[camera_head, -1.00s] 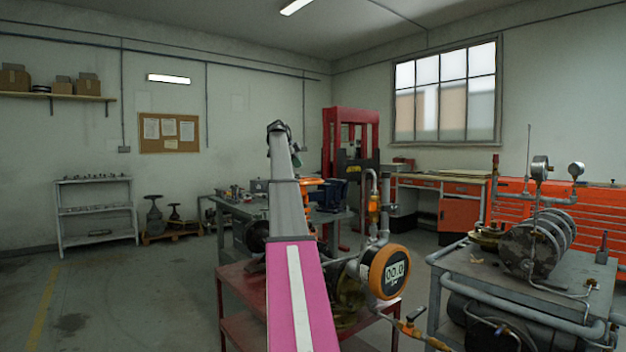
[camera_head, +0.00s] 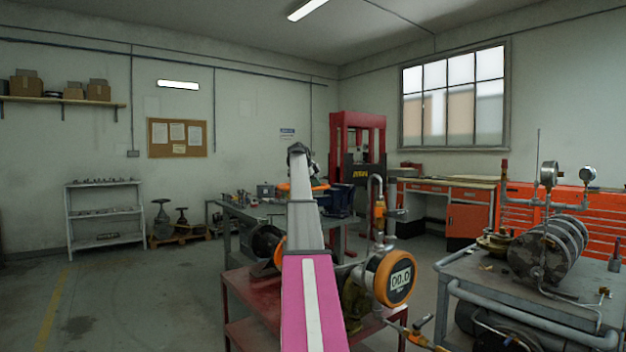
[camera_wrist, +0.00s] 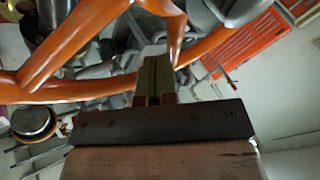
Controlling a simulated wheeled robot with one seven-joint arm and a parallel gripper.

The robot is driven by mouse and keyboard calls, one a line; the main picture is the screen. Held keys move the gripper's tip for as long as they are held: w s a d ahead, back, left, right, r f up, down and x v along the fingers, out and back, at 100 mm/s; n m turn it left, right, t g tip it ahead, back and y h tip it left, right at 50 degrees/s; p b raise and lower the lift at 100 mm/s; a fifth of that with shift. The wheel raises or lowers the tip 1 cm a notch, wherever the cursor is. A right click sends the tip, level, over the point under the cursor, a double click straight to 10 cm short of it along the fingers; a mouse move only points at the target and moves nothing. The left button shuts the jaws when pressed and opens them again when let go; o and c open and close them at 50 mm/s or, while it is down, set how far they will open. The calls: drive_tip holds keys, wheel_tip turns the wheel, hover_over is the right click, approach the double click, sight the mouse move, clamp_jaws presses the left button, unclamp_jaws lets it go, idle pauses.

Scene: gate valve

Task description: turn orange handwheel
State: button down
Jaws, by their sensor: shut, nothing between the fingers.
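The orange handwheel (camera_wrist: 98,90) fills the upper left of the wrist view, with its rim and spokes crossing close to my fingers. In the head view, a thin orange rim (camera_head: 319,187), which looks like the handwheel, shows on both sides of my arm; the arm hides its middle. My gripper (camera_wrist: 157,62) is shut with nothing between its fingers. Its tips overlap the wheel's rim in the wrist view; I cannot tell whether they touch it. In the head view my gripper cannot be made out clearly at the far end of my arm.
A round orange gauge (camera_head: 390,279) and pipework stand right of my arm, above a red cart (camera_head: 251,297). A grey trolley (camera_head: 470,290) with a ribbed cylinder stands further right. A workbench (camera_head: 250,208) and red press (camera_head: 349,122) are behind. Floor at left is open.

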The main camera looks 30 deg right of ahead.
drive_tip(key=shift+w+d+n+t, duration=0.2)
drive_tip(key=shift+d+n+t, duration=0.2)
drive_tip(key=shift+d+n, duration=0.25)
idle(0.4)
